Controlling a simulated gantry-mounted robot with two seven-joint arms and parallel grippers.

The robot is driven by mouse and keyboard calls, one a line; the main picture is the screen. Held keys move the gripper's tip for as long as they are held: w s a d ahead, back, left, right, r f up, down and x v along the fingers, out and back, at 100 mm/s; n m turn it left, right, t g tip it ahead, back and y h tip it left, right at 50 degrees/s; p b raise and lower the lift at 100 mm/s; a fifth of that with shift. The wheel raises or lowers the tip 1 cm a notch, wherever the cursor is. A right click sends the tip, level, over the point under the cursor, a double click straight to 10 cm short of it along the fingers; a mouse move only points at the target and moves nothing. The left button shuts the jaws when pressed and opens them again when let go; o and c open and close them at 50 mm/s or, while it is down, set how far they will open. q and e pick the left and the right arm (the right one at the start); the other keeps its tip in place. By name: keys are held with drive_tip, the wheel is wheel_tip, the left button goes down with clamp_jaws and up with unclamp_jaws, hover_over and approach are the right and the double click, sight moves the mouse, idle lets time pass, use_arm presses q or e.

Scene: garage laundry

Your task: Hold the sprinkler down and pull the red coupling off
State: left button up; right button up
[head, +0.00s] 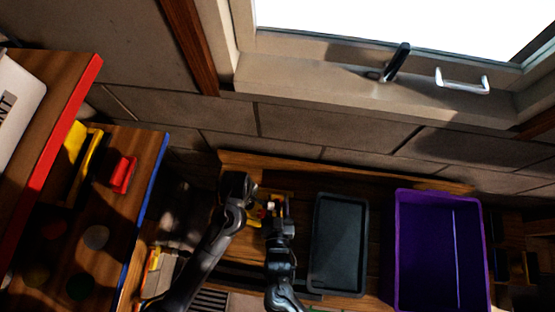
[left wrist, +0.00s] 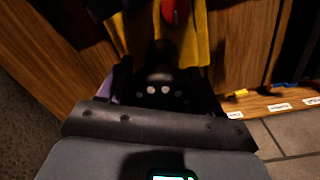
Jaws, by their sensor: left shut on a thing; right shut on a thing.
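The yellow sprinkler (head: 254,218) is small and partly hidden between my two grippers on the wooden bench in the head view. Yellow parts of it also show at the top of the left wrist view (left wrist: 194,38). The red coupling (head: 270,206) is a small red spot beside the sprinkler; a red rounded piece shows in the left wrist view (left wrist: 175,11). My left gripper (head: 249,208) is shut on the sprinkler from the left. My right gripper (head: 276,212) is shut at the coupling. The fingertips and exact contact are too small and dark to see.
A black tray (head: 338,283) and a purple bin (head: 472,283) stand right of my grippers. A shelf with a blue edge (head: 146,210) holds a red block (head: 123,174) at the left. A brick wall and window sill (head: 330,82) are behind the bench.

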sight(278, 202)
drive_tip(key=shift+r, duration=0.1)
drive_tip(key=shift+r, duration=1.9)
use_arm(q)
drive_tip(key=o, duration=1.4)
